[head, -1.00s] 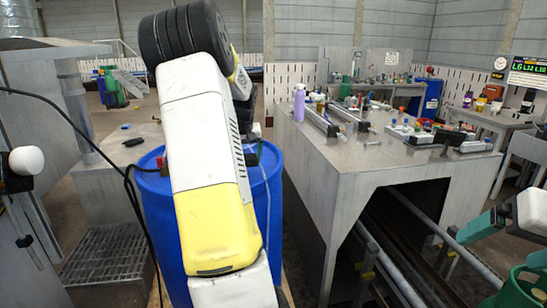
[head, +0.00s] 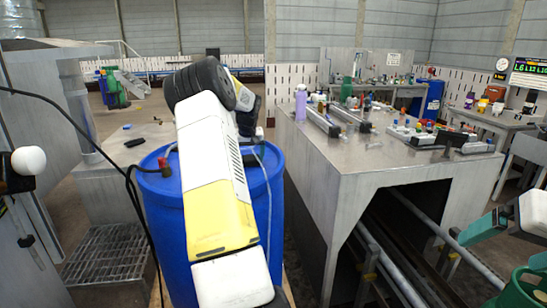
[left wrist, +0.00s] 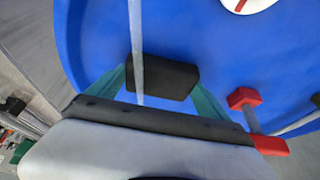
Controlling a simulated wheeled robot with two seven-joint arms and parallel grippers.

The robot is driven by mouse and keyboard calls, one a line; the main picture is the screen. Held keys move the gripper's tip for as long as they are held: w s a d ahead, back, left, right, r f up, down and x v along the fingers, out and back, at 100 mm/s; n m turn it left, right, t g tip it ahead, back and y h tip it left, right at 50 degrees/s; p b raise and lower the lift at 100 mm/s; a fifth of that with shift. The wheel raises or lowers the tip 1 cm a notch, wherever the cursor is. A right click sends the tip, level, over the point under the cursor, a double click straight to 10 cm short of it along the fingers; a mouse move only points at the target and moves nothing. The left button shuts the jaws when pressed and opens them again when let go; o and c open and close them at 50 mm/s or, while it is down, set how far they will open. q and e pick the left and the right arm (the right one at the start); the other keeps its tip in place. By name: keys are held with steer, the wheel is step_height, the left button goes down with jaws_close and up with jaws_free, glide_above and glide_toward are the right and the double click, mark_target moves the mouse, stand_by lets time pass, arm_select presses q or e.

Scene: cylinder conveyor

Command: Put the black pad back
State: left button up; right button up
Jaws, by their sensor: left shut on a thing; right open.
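In the left wrist view, a black pad (left wrist: 165,77) sits between the teal fingers of my left gripper (left wrist: 160,88), which is shut on it. The pad is above the blue drum top (left wrist: 95,35); whether it touches the drum cannot be told. A pale strip crosses part of the pad in this view. In the head view my left arm covers the middle of the blue drum (head: 165,225) and hides the left gripper and pad. My right gripper (head: 492,232), with teal fingers, is open at the lower right edge, apart from the table.
A red fitting (left wrist: 243,97) is beside the gripper on the drum. A grey metal table (head: 335,165) with tools and a purple bottle (head: 300,103) stands right of the drum. A small black object (head: 134,142) lies on the grey surface to the left. A black cable hangs at the left.

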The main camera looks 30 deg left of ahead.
arm_select(q)
steer(key=shift+f, duration=0.1)
steer(key=o, duration=1.2)
steer(key=v, duration=1.2)
steer(key=s+d+r+m, duration=0.1)
steer(key=d+r, duration=0.2)
steer(key=d, duration=0.3)
steer(key=s+d+r+m, duration=0.1)
steer(key=s+d+r, duration=0.15)
steer(key=d, duration=0.45)
steer(key=s+d+r+m+t+h, duration=0.2)
steer(key=s+d+m+h, duration=0.15)
steer(key=s+d, duration=1.3)
steer(key=s+d+f+m, duration=0.1)
steer(key=s+d, duration=0.2)
steer(key=s+d+f+m+h, duration=0.1)
steer(key=s+d+f, duration=0.1)
steer(key=s+d, duration=0.1)
steer(key=s+d+f+m, duration=0.1)
steer(key=s+d+f, duration=0.1)
steer(key=s, duration=0.1)
steer(key=shift+s+d+t+h, duration=0.25)
steer(key=shift+d+t+h, duration=0.05)
steer(key=shift+d+h, duration=0.1)
